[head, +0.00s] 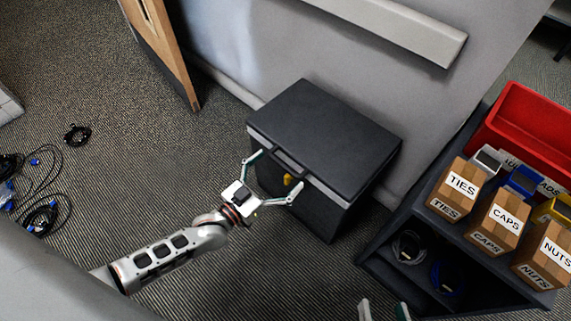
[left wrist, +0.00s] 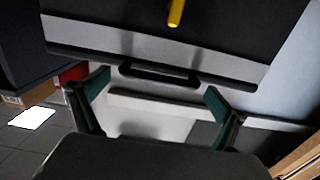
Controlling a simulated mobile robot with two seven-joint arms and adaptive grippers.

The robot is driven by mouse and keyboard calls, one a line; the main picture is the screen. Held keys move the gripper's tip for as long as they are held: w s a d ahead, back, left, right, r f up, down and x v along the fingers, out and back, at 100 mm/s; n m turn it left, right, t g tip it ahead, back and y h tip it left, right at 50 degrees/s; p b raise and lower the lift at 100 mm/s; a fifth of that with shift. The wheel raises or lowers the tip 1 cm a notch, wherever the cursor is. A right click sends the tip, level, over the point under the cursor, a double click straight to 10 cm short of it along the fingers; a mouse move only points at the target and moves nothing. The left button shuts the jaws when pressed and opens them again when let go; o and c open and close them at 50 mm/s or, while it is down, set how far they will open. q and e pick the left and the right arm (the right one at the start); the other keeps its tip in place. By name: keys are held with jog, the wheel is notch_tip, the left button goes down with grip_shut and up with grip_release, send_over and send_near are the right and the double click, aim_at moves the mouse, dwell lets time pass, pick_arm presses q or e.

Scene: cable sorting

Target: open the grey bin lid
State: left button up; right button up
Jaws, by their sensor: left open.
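The grey bin (head: 305,211) stands on the floor against the wall, with its dark lid (head: 325,125) shut. A dark bar handle (head: 288,162) sticks out from the lid's front edge, with a yellow piece (head: 290,181) below it. My left gripper (head: 275,173) is open and empty at the bin's front, its fingers spread to either side of the handle. In the left wrist view, the handle (left wrist: 160,76) lies across the space between the fingertips (left wrist: 155,90); I cannot tell whether they touch it. My right gripper's fingertips (head: 384,309) show at the bottom edge, apart and empty.
A dark shelf unit (head: 375,262) at the right holds boxes labelled TIES (head: 459,187), CAPS (head: 500,223) and NUTS (head: 548,257), a red bin (head: 530,115) and cables below. Loose cables (head: 42,215) lie on the floor at the left. A wall ledge (head: 405,30) runs behind the bin.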

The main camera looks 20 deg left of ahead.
pick_arm(q)
jog(key=shift+x, duration=1)
pick_arm(e)
jog(key=shift+s+a+f+m, duration=0.1)
jog(key=shift+a+m, duration=0.2)
pick_arm(q)
jog(key=shift+c, duration=0.3)
